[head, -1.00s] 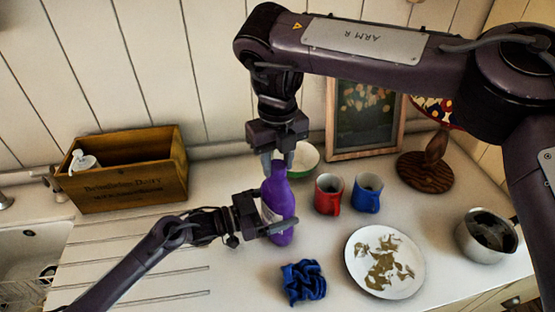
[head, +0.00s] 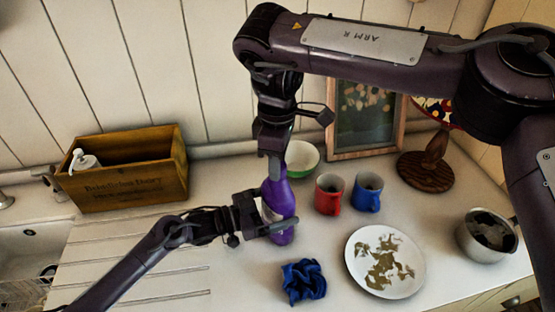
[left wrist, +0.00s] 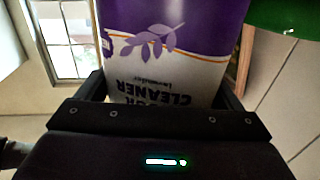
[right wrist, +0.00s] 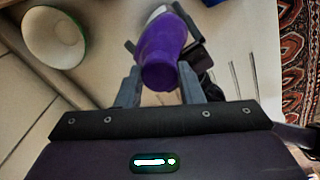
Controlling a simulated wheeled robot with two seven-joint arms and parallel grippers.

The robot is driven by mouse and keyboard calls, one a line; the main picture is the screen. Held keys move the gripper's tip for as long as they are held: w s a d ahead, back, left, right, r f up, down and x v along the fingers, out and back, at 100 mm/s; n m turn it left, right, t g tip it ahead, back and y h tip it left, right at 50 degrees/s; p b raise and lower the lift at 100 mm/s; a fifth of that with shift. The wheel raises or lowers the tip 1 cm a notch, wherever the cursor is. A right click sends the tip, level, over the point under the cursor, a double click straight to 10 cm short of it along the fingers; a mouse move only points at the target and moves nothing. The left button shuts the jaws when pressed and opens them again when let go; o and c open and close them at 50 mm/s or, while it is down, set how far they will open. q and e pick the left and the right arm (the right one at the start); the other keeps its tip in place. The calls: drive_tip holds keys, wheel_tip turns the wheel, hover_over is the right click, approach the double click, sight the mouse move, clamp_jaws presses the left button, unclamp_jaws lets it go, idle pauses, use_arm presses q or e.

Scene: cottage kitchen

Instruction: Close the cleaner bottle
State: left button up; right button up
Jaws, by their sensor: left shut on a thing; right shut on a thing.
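The purple cleaner bottle (head: 279,196) stands upright on the counter. Its white label with purple lettering faces my left wrist camera (left wrist: 160,75). My left gripper (head: 268,217) is shut around the bottle's body from the left. My right gripper (head: 275,168) points straight down over the bottle and is shut on its purple top. In the right wrist view the rounded purple cap (right wrist: 160,76) sits between the two fingertips. The seam between cap and neck is hidden, so I cannot tell how tightly it sits.
A green-and-white bowl (head: 301,158) stands close behind the bottle. A red mug (head: 328,195) and blue mug (head: 366,193) are to its right. A blue cloth (head: 303,282) and a plate (head: 360,284) lie in front. A wooden box (head: 130,185) stands at left.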

drive_tip(key=m, duration=0.4)
drive_tip(key=shift+m, duration=0.3)
drive_tip(key=m, duration=1.1)
drive_tip(key=shift+m, duration=0.3)
drive_tip(key=o, duration=1)
drive_tip(key=shift+c, duration=0.2)
drive_tip(key=shift+r, duration=2.25)
drive_tip(key=shift+c, duration=0.5)
